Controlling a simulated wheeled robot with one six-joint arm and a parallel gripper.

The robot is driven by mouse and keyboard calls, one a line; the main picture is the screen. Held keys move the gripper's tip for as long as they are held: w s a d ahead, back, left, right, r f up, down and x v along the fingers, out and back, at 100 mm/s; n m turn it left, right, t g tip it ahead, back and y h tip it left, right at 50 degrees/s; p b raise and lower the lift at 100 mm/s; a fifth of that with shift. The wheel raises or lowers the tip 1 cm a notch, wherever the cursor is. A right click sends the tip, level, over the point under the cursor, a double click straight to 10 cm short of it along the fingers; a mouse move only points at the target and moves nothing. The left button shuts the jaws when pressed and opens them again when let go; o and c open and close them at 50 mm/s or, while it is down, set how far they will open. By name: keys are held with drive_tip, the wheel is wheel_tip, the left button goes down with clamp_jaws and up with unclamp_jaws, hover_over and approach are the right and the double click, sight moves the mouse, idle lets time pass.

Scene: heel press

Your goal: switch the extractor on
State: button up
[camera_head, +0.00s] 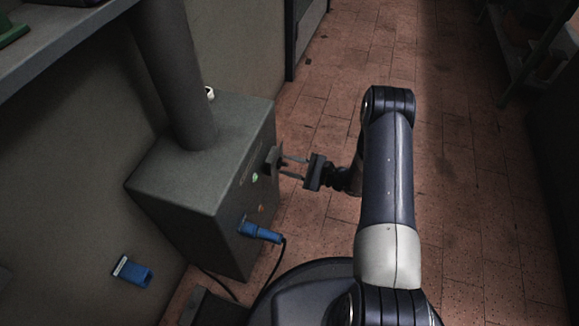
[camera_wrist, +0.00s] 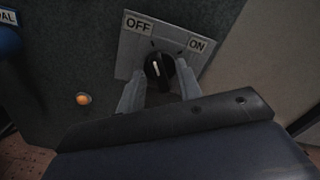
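The extractor is a dark grey box (camera_head: 190,175) with a thick round pipe on top. Its rotary switch (camera_wrist: 158,70) is a black knob on a pale plate (camera_wrist: 131,52) marked OFF at left and ON at right in the wrist view. The knob's white mark points up and slightly left, towards the OFF side. My gripper (camera_head: 288,167) is at the box's side face, in front of the switch. Its two fingers (camera_wrist: 159,88) stand on either side of the knob, with small gaps seeming to show between them and it.
An orange lamp (camera_wrist: 83,99) and a green spot (camera_head: 254,177) are on the same face. A blue plug (camera_head: 260,231) with a black cable sits below the switch. Another blue fitting (camera_head: 133,271) is on the wall at left. The tiled floor (camera_head: 460,180) at right is clear.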

drive_tip(key=shift+a, duration=0.15)
drive_tip(key=shift+c, duration=0.2)
clamp_jaws()
drive_tip(key=shift+m, duration=0.3)
drive_tip(key=m, duration=0.6)
drive_tip(key=shift+m, duration=0.4)
drive_tip(key=m, duration=0.6)
drive_tip(key=shift+m, duration=0.3)
